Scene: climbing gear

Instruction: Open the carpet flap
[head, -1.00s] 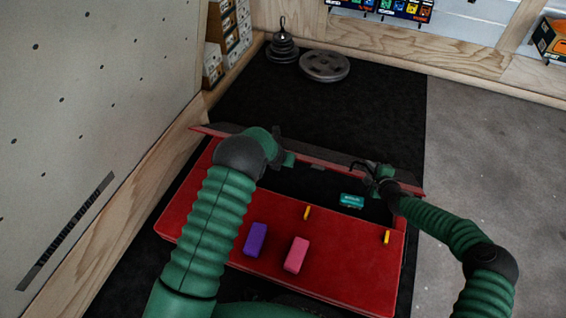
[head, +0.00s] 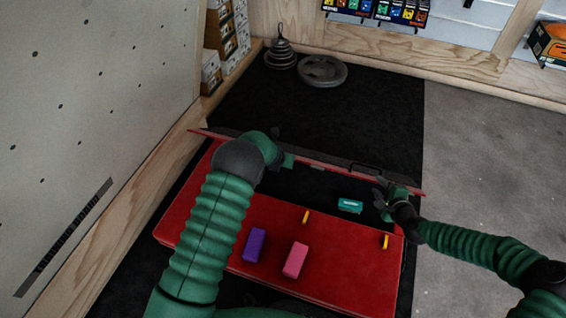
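The red pad (head: 210,225) lies on black floor matting. Its carpet flap (head: 325,164) stands at the far side as a thin dark and red strip, seen nearly edge-on, with a black handle (head: 366,167) near its right part. A dark recess shows in front of the strip. My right gripper (head: 379,195) is at the right end of the recess, just in front of the handle and apart from it; its fingers look spread and empty. My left gripper (head: 282,148) is by the left-middle of the strip, mostly hidden by my own arm, so its fingers are unclear.
A teal block (head: 349,206) lies in the recess. A purple block (head: 255,245), a pink block (head: 295,260) and two yellow pieces (head: 306,217) are on the pad. Weight plates (head: 322,71) lie at the back. A perforated wall (head: 90,120) bounds the left; the right floor is clear.

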